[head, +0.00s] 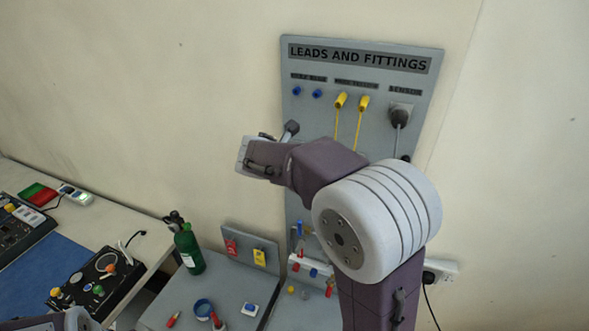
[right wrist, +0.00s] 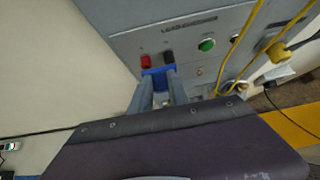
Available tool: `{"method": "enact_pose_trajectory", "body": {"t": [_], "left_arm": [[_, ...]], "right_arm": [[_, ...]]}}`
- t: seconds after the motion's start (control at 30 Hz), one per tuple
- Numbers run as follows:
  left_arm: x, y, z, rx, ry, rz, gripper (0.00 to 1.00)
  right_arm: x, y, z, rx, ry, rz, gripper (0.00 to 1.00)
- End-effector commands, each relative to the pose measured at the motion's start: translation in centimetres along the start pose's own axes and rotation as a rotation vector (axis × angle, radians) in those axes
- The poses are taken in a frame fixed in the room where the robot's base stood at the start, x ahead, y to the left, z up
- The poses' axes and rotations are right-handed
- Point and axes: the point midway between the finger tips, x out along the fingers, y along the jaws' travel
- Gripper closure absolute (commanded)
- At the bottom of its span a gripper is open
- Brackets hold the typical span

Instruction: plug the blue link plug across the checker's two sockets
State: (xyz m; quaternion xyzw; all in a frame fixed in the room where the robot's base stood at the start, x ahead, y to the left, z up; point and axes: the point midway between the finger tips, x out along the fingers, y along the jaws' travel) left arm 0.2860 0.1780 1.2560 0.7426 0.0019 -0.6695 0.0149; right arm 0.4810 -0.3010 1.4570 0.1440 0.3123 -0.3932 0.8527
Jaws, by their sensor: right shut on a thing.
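My right gripper (right wrist: 158,88) is shut on the blue link plug (right wrist: 158,73), which shows between its two grey fingertips in the right wrist view. The grey checker panel (right wrist: 205,70) is in front of it, with a red socket (right wrist: 145,61) and a black socket (right wrist: 168,57) side by side. The plug appears just below both sockets in the picture, roughly in line with the pair. I cannot tell whether it touches the panel. In the head view my right arm hides the checker's front and the plug. My left gripper is not in view.
The checker also has a green button (right wrist: 206,45). Yellow leads (right wrist: 240,45) hang to its right. The Leads and Fittings board (head: 430,100) stands against the wall. A green bottle (head: 188,250) and a blue ring (head: 203,309) are on the lower bench.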

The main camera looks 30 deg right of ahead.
Motion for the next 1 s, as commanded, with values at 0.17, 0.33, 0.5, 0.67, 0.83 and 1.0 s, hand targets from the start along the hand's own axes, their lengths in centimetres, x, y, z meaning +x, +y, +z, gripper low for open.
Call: {"method": "enact_pose_trajectory", "body": {"t": [0.17,0.33,0.5,0.67,0.83,1.0], "left_arm": [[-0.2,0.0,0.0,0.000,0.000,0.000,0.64],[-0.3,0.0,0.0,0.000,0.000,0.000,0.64],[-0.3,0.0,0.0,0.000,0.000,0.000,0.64],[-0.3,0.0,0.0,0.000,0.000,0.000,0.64],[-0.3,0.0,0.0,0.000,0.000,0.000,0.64],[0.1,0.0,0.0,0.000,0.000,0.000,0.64]], "right_arm": [[0.3,0.0,0.3,0.000,-0.001,-0.001,1.00],[0.5,0.0,0.6,0.000,-0.003,0.001,1.00],[0.7,0.0,0.8,0.000,-0.003,0.002,0.65],[0.7,0.0,0.7,0.000,-0.002,0.001,0.54],[0.7,0.0,0.6,0.000,-0.001,0.001,0.54],[-1.4,0.1,0.6,0.002,-0.005,0.005,0.54]]}}
